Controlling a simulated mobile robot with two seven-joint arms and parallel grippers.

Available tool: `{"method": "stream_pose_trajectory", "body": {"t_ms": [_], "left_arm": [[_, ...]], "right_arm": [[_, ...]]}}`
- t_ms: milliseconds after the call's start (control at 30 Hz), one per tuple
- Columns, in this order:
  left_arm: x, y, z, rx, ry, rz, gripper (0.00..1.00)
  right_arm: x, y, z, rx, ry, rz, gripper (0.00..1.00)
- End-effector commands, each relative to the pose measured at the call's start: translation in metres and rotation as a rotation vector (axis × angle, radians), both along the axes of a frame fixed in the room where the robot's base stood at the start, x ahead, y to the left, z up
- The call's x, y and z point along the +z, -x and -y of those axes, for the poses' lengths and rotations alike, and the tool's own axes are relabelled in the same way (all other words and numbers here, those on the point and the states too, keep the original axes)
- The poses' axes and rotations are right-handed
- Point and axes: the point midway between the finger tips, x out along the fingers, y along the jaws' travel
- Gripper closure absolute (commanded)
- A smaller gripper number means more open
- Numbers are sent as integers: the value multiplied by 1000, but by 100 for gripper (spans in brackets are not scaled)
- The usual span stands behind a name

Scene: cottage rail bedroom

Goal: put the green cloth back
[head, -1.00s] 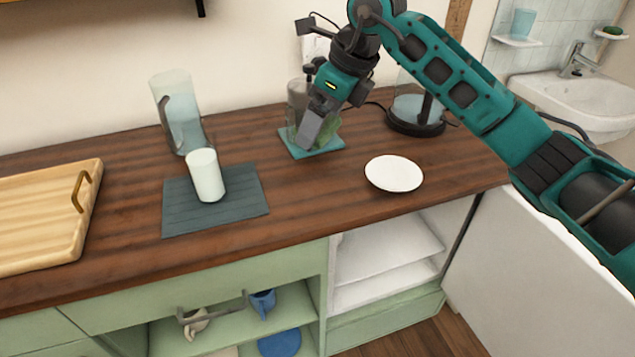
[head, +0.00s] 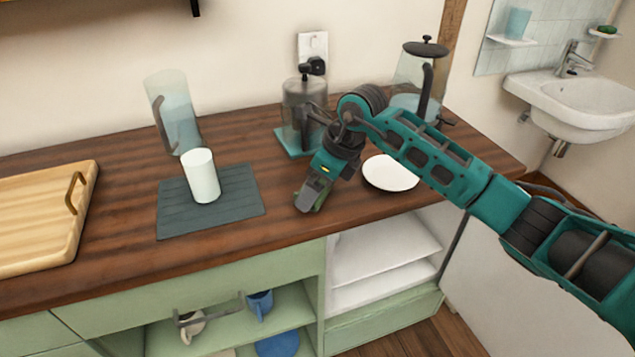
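My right gripper (head: 311,197) reaches over the front part of the wooden counter, between the dark mat and the white plate. My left gripper is not in view.
A glass press (head: 303,105) stands on a teal mat (head: 286,143) behind the gripper. A white plate (head: 391,173) lies to the right, partly behind my arm. A wooden tray (head: 40,205) lies far left.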

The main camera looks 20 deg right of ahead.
Motion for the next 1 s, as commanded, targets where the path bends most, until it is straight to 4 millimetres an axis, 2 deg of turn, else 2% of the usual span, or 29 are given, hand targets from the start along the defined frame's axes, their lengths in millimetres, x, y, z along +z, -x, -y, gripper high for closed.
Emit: {"method": "stream_pose_trajectory", "body": {"t_ms": [233, 267, 333, 567, 700, 767, 1000], "left_arm": [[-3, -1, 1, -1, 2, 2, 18], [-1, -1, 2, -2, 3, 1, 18], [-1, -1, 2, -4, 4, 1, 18], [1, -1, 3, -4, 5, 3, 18], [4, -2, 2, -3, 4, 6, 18], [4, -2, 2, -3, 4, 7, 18], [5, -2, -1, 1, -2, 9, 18]], "right_arm": [[-4, 0, 0, 1, 1, 1, 44], [-3, 0, 0, 1, 1, 1, 8], [-3, 0, 0, 0, 1, 1, 1], [-2, 0, 0, 0, 0, 0, 0], [6, 1, 2, 0, 1, 2, 0], [14, 2, 5, -1, 1, 5, 0], [62, 17, 19, 0, 3, 5, 0]]}}
